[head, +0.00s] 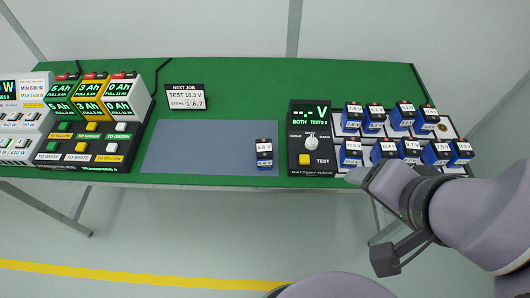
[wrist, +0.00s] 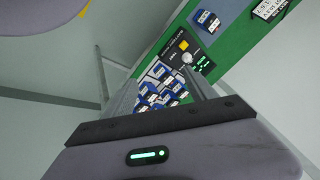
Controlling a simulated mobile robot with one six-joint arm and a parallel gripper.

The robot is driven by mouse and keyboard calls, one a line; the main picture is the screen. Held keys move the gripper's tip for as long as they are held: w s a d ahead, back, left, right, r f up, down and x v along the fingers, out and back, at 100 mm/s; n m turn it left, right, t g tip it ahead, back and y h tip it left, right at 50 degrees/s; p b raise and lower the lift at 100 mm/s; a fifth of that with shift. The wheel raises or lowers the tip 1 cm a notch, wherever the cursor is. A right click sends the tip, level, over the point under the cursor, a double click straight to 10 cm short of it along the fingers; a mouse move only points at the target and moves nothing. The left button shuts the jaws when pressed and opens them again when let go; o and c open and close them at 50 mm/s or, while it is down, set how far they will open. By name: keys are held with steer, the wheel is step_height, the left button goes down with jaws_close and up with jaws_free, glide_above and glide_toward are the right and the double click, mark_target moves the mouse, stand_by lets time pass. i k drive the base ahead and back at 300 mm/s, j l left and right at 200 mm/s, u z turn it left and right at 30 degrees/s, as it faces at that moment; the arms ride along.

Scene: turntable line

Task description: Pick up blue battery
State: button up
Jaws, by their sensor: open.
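Several blue batteries with white voltage labels stand in two rows in the battery rack on the right of the table. One front-row battery (head: 351,153) is at the rack's left end. A single blue battery (head: 264,154) stands apart on the grey mat, left of the rack; it also shows in the wrist view (wrist: 207,21). My gripper (head: 358,175) is at the table's front edge, just before the rack's front row. In the wrist view, its two fingers are spread apart, with rack batteries (wrist: 158,70) visible beyond and between them. Nothing is between the fingers.
The grey mat (head: 200,145) is mostly bare. A black tester panel (head: 309,165) with a knob and yellow button stands between mat and rack. A job sign (head: 184,97) stands behind the mat. Coloured Ah units (head: 90,105) and button panels fill the left side.

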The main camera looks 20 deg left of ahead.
mark_target(263, 148)
steer(key=i+j+z, duration=0.1)
steer(key=j, duration=2)
steer(key=i+z, duration=0.05)
